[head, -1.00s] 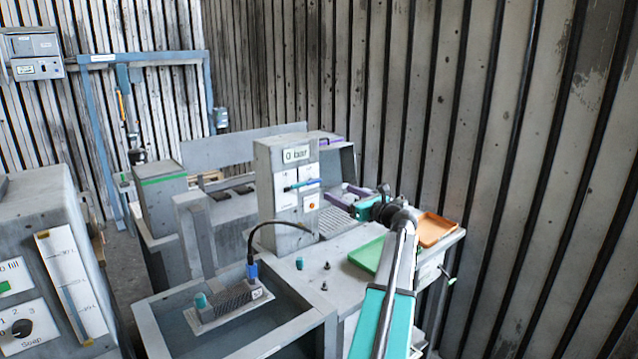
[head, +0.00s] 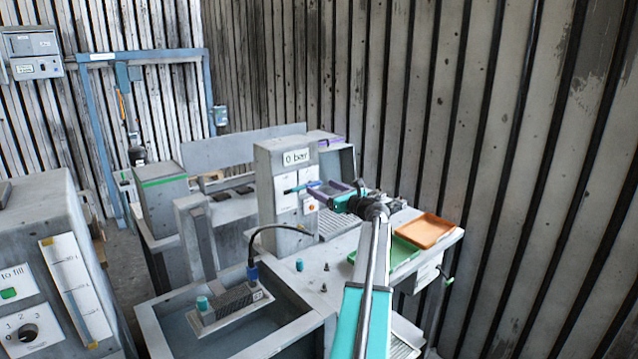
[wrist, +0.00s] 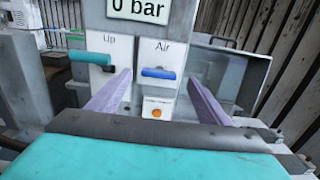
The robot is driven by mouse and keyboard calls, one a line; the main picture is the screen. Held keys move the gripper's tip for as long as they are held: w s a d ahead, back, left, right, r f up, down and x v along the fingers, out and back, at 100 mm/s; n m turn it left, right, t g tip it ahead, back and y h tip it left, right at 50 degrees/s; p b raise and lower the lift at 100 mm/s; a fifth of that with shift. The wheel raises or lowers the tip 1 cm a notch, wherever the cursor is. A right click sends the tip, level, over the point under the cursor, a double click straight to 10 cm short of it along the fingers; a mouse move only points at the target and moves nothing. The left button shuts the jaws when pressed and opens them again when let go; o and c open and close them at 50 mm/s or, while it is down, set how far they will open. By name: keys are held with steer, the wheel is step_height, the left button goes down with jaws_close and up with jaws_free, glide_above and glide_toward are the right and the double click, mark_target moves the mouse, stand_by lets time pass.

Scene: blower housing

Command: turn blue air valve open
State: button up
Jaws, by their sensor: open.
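The blue air valve (wrist: 158,73) is a horizontal blue handle on a white plate marked "Air", on the front of a grey housing (wrist: 120,28) whose display reads "0 bar". My gripper (wrist: 157,95) is open, its two purple fingers pointing at the panel, one on each side of the blue handle in the wrist view. They appear short of the handle, with nothing between them. In the head view my gripper (head: 322,190) is in front of the housing and partly hides the valve. A teal handle (wrist: 90,58) marked "Up" sits left of the blue one.
An orange button (wrist: 157,113) is below the blue handle. A green tray (head: 398,252) and an orange tray (head: 428,231) lie on the bench at right. A basin (head: 180,330) with a dark block and a cable is at front left.

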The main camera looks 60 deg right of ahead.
mark_target(315, 184)
steer(key=shift+p+x, duration=0.5)
steer(key=shift+x, duration=1.6)
